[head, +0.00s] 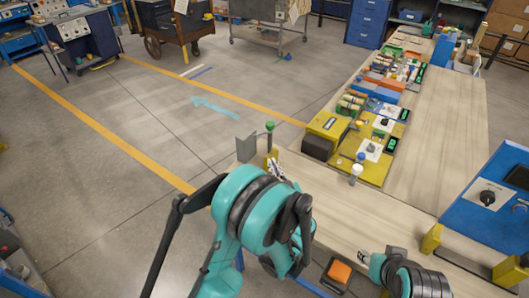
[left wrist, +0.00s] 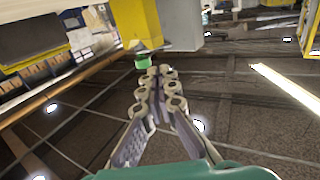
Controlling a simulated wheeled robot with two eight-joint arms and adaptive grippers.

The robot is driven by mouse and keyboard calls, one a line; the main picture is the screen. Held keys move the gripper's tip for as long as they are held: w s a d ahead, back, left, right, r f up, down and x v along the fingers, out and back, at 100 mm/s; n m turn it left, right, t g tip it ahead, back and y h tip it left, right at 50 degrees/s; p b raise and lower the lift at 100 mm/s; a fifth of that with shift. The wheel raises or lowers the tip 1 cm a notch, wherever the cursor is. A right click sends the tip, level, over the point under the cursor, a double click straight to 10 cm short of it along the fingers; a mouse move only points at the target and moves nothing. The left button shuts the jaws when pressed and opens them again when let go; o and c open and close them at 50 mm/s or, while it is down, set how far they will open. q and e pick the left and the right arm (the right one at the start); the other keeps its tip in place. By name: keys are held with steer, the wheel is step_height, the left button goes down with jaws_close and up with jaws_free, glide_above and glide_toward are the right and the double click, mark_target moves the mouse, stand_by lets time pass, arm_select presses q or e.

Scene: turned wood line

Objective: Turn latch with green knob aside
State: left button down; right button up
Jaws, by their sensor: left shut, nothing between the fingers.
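The green knob (head: 270,126) stands on a thin upright stem at the left edge of the wooden table, beside a grey plate (head: 245,148). In the left wrist view the green knob (left wrist: 142,61) is just beyond my fingertips and slightly left of them. My left gripper (head: 273,163) is shut and empty, close to the stem; in the wrist view its fingers (left wrist: 161,72) are together. I cannot tell whether they touch the knob. The latch bar itself is not clear in either view. My right gripper (head: 364,256) is low over the table, its fingers too small to read.
A yellow box (head: 330,124) and a yellow board with a white-stemmed knob (head: 356,170) stand on the table beyond. A blue panel with a black dial (head: 487,197) is at the right. An orange button box (head: 339,272) is near the front. The middle tabletop is clear.

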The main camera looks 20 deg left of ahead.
mark_target(270, 125)
arm_select(q)
steer(key=b+x, duration=0.2)
steer(key=x, duration=1.1)
steer(key=shift+a+b, duration=0.1)
steer(key=shift+b, duration=0.2)
steer(key=shift+w+a, duration=0.2)
steer(key=shift+a, duration=0.15)
steer(key=shift+s, duration=0.1)
